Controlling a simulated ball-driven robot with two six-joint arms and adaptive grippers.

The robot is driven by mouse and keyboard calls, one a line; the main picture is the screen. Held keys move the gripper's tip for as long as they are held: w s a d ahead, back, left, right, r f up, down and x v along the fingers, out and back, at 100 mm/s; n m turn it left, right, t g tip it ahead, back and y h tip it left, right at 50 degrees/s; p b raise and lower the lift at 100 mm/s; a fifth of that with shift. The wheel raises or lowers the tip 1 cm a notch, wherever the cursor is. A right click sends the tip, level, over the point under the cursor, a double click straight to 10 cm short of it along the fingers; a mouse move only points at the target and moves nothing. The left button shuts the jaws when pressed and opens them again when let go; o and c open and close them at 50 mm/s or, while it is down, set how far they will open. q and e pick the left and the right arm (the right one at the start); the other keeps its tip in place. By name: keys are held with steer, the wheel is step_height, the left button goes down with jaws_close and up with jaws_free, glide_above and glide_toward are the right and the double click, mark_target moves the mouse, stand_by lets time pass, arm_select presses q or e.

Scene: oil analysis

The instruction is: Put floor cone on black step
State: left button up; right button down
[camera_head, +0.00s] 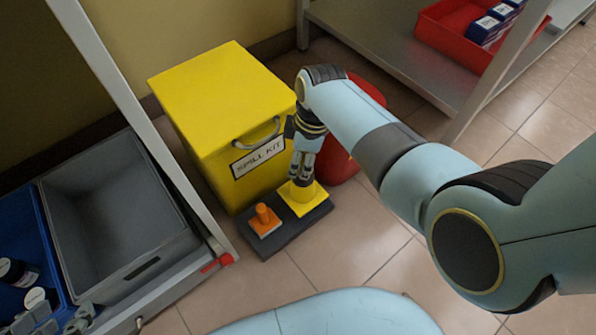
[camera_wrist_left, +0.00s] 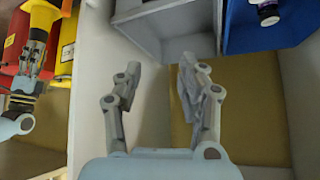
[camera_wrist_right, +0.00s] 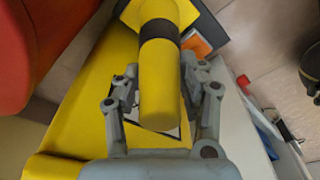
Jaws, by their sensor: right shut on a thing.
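The yellow floor cone (camera_head: 302,193) has a square base and a black band, which shows in the right wrist view (camera_wrist_right: 160,55). Its base is at the right part of the black step (camera_head: 285,238), a low dark slab on the floor; I cannot tell if it bears fully on it. My right gripper (camera_head: 305,165) is shut on the cone's upper part from above. My left gripper (camera_wrist_left: 160,80) is open and empty over the shelf trays at the left; its fingers show low in the head view (camera_head: 58,314).
A smaller orange cone-like piece (camera_head: 265,220) stands on the step's left part. The yellow spill kit box (camera_head: 215,115) is right behind the step, with a red rounded object (camera_head: 340,160) beside it. A grey tray (camera_head: 110,215) lies left. Floor in front is clear.

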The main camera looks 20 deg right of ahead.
mark_target(302, 196)
arm_select(q)
steer(key=t+b, duration=0.1)
steer(key=t, duration=0.1)
steer(key=w+r+t+b, duration=0.1)
steer(key=t, duration=0.1)
steer(key=d+t+b, duration=0.1)
steer(key=shift+w+r+m+t+h, duration=0.2)
steer(key=shift+w+m+t+h, duration=0.1)
steer(key=shift+w+t, duration=0.1)
arm_select(e)
steer(key=f, duration=0.4)
steer(key=shift+w+a+f, duration=0.1)
steer(key=shift+w+a, duration=0.1)
steer(key=shift+w, duration=0.05)
steer(key=shift+f, duration=0.15)
steer(key=c, duration=0.7)
jaws_free()
steer(key=shift+c, duration=0.2)
arm_select(q)
steer(key=shift+w+r, duration=0.2)
